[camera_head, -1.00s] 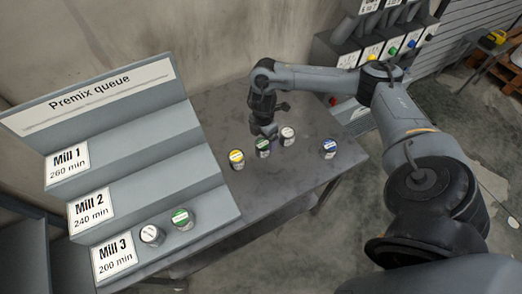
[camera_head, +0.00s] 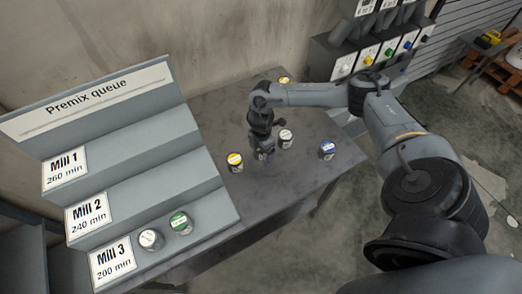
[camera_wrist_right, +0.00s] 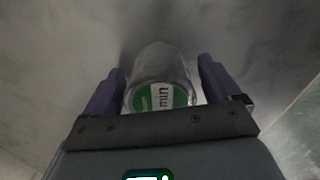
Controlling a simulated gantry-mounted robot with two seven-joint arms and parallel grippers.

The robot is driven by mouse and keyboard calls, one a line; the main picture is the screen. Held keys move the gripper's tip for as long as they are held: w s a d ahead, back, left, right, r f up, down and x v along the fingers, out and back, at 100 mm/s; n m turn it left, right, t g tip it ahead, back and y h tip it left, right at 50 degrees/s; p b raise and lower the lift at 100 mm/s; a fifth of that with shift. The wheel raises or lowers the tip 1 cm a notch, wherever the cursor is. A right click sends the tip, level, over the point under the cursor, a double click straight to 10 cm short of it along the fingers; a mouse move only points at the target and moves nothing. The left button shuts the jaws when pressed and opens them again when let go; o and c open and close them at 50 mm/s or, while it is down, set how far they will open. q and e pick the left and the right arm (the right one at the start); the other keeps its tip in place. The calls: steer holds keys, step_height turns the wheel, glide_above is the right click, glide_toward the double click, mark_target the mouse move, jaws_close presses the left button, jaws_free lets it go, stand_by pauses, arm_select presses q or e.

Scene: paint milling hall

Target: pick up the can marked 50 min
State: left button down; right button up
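My right gripper (camera_head: 264,154) points down over the table, between the yellow-lidded can and the white-lidded can. In the right wrist view, its two purple fingers (camera_wrist_right: 162,78) are apart on either side of a can with a green and white lid (camera_wrist_right: 160,97). Gaps show between the can and both fingers. The lid shows "min", but its number cannot be read. In the head view the gripper mostly hides this can. I cannot tell which can is marked 50 min. My left gripper is not in view.
On the table (camera_head: 225,108) stand a yellow-lidded can (camera_head: 235,162), a white-lidded can (camera_head: 285,139), a blue-lidded can (camera_head: 327,150) and another yellow one (camera_head: 285,81) behind my arm. The stepped rack (camera_head: 150,150) at left holds white (camera_head: 151,239) and green (camera_head: 181,223) cans on its lowest step.

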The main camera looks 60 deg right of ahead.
steer(key=c, duration=1.1)
